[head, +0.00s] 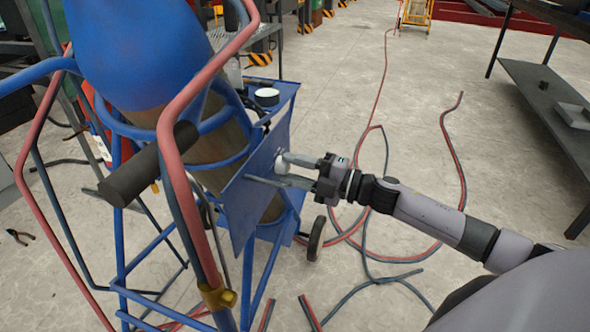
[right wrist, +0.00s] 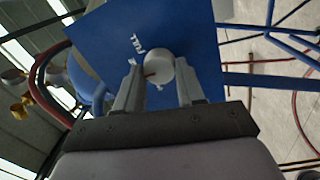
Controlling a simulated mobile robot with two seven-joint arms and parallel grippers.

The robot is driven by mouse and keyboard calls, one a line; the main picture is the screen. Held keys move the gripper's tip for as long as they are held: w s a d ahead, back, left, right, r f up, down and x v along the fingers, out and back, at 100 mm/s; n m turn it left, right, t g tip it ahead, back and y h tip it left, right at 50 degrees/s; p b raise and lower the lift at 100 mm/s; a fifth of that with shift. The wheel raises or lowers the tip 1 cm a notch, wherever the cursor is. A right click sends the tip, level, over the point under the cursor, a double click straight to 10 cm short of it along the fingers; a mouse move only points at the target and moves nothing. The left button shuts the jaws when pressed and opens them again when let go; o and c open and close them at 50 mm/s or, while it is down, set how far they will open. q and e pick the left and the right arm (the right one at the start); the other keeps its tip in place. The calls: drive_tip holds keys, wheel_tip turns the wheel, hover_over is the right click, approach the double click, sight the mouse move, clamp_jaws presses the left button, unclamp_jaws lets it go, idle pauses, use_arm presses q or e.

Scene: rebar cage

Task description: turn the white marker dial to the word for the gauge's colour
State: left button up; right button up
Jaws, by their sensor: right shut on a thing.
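The white marker dial (head: 281,163) sits on a tilted blue panel (head: 262,195) fixed to the blue cylinder cart. In the right wrist view the dial (right wrist: 158,69) is round with a small red mark at its lower left. The panel (right wrist: 190,38) carries the white word FULL above left of the dial; other lettering below it is partly hidden. My right gripper (head: 268,167) is shut on the dial, one finger on each side, as the right wrist view (right wrist: 160,80) also shows. I cannot make out a gauge face or its colour. My left gripper is not in view.
A blue and tan cylinder (head: 140,45) stands in the cart frame, with a black handle grip (head: 150,165) in front. Red and dark hoses (head: 450,150) lie on the concrete floor. Pliers (head: 17,236) lie at far left. A dark metal table (head: 545,100) stands at right.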

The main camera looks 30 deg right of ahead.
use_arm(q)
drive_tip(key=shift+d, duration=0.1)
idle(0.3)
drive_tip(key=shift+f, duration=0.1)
use_arm(e)
drive_tip(key=o, duration=1)
drive_tip(key=shift+o, duration=0.2)
use_arm(q)
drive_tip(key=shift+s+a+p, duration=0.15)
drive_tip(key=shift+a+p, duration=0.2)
drive_tip(key=shift+p, duration=0.1)
use_arm(e)
drive_tip(key=v, duration=0.7)
drive_tip(key=shift+s+a, duration=0.1)
